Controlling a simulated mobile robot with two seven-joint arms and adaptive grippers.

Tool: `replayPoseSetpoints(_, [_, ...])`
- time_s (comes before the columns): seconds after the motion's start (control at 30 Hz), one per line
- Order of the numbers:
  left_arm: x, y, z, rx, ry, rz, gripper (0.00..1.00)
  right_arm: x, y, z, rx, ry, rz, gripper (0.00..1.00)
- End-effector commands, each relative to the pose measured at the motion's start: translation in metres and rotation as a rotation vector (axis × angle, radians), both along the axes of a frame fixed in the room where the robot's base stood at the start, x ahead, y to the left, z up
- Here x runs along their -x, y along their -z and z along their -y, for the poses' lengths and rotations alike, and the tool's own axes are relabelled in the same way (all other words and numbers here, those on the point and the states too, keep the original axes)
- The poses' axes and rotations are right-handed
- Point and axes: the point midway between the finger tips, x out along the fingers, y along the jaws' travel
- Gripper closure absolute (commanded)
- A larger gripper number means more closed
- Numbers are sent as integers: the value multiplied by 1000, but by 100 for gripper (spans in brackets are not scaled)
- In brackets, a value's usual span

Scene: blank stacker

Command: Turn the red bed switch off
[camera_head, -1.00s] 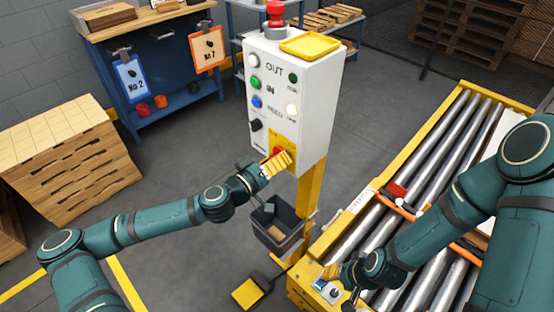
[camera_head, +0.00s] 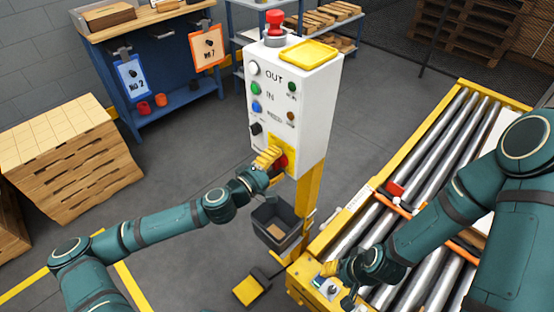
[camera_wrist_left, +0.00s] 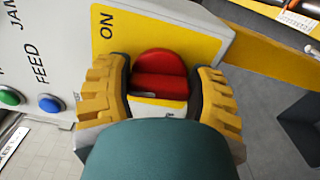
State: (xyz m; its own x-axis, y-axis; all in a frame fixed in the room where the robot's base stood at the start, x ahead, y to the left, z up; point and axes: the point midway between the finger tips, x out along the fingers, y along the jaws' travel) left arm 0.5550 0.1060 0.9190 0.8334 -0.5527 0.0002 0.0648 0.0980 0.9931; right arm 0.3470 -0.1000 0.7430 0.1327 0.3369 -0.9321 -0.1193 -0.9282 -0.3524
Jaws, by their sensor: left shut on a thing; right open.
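The red bed switch (camera_wrist_left: 162,75) is a red rotary knob on a yellow plate (camera_wrist_left: 122,22) marked ON, low on the white control box (camera_head: 315,120). It also shows in the head view (camera_head: 282,161), partly hidden. My left gripper (camera_head: 270,158) is shut on the knob, with its yellow fingers on either side of it in the left wrist view (camera_wrist_left: 163,85). The knob's lower part is hidden by the gripper. My right gripper (camera_head: 337,274) is open and empty over the near end of the roller conveyor (camera_head: 441,152).
The box stands on a yellow post (camera_head: 309,190). It carries a red emergency button (camera_head: 275,17), a yellow tray (camera_head: 309,51) and several buttons. A grey bin (camera_head: 277,223) hangs on the post, and a yellow pedal (camera_head: 249,290) lies on the floor.

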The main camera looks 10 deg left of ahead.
Motion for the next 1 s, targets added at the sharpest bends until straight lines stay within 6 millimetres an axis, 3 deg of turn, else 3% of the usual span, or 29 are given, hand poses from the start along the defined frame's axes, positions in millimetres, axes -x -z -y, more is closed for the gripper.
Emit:
replayPoseSetpoints(0.5, [0,-3,-1,384,-1,-256,77,2,-23,0,-1,0,-5,53])
replayPoseSetpoints(1.0, [-1,-3,-2,559,-1,-372,77,-2,-33,0,1,7,4,53])
